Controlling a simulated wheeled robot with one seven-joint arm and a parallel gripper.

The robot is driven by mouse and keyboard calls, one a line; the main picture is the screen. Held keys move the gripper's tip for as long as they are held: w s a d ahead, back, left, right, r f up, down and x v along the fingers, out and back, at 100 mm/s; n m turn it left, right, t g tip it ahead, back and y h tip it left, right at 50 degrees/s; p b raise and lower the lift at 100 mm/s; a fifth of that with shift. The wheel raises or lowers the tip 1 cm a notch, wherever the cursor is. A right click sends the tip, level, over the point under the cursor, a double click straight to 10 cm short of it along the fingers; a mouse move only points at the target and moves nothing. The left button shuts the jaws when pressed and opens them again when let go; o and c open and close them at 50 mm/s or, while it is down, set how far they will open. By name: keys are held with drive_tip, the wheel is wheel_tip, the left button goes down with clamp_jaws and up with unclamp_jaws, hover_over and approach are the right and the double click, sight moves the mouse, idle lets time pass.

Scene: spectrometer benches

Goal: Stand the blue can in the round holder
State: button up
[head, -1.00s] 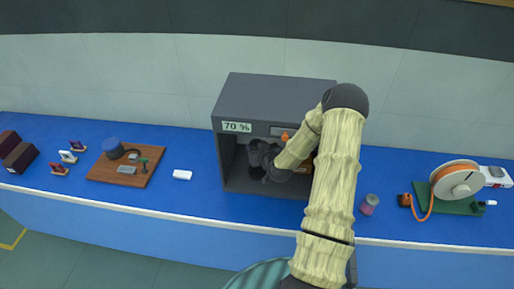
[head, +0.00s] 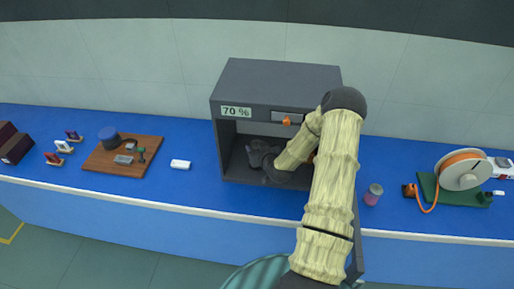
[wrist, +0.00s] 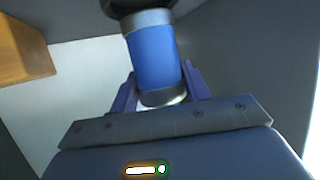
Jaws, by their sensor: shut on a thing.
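In the wrist view, a blue can (wrist: 152,55) with grey bands near its ends sits between the two purple fingers of my gripper (wrist: 161,90), which is shut on it. A dark round piece (wrist: 140,5) is at the can's far end, cut off by the top edge. I cannot tell whether it is the round holder or whether the can touches it. In the head view my gripper (head: 262,162) is inside a grey cabinet (head: 275,85) marked 70 %. The can is hidden there.
An orange-brown block (wrist: 25,48) is inside the cabinet, left in the wrist view. The cabinet walls are close around my gripper. A pink-and-grey jar (head: 373,195) and a cable reel (head: 462,170) stand to the right; a wooden board (head: 122,170) with parts lies left.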

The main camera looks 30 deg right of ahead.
drive_tip(key=shift+f, duration=0.5)
drive_tip(key=shift+f+b, duration=0.1)
drive_tip(key=shift+b, duration=0.4)
drive_tip(key=shift+b, duration=0.45)
idle(1.0)
drive_tip(key=shift+f+b, duration=0.65)
idle(0.4)
drive_tip(key=o, duration=0.8)
drive_tip(key=shift+s+r, duration=0.1)
drive_tip(key=shift+s, duration=0.05)
drive_tip(key=shift+p+v, duration=0.7)
drive_tip(key=shift+v, duration=4.75)
